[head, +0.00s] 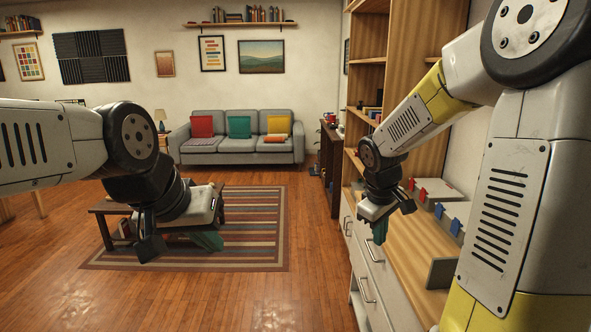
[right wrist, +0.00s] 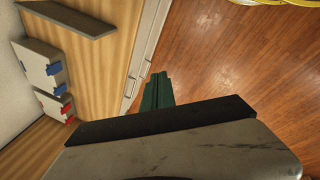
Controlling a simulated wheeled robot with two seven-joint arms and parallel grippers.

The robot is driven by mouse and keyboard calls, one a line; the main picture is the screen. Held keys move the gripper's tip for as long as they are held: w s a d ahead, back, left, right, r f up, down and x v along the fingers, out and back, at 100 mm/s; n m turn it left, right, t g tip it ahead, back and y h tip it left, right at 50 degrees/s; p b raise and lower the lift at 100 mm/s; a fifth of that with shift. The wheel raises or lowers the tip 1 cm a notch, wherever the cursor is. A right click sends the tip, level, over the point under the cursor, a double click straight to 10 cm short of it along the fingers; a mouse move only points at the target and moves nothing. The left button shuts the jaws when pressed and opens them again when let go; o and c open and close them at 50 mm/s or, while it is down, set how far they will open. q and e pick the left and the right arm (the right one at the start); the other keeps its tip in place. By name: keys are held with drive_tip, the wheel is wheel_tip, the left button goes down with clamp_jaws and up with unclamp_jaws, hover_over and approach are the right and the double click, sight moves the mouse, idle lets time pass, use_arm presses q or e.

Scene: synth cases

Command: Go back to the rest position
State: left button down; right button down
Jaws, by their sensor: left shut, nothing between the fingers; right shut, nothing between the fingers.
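My left gripper (head: 208,241) is in the middle left of the head view, in front of the coffee table and above the striped rug. Its green fingers are together with nothing seen between them. My right gripper (head: 380,233) hangs beside the front edge of the wooden counter, over the drawer side. Its green fingers also show in the right wrist view (right wrist: 158,92), pressed together and empty, with wooden floor and the white drawer fronts behind them. Neither gripper is seen touching anything.
The wooden counter (head: 405,240) at right bears pale cases with red and blue latches (head: 435,188) and a grey upright panel (head: 443,272). A low table (head: 104,207) stands on the striped rug (head: 265,225). A grey sofa (head: 240,146) is behind. Floor between is clear.

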drive_tip(key=s+a+r+m+t+y, duration=0.1)
drive_tip(key=s+a+r+m+y, duration=0.1)
drive_tip(key=s+r, duration=0.3)
drive_tip(key=s+a+r+m+t+y, duration=0.2)
drive_tip(key=s+a+r+m, duration=0.2)
drive_tip(key=s, duration=0.9)
wheel_tip(320, 180, up, 2)
drive_tip(key=shift+a+r+m+t, duration=0.15)
drive_tip(key=shift+a+m+t, duration=0.15)
drive_tip(key=shift+m, duration=0.1)
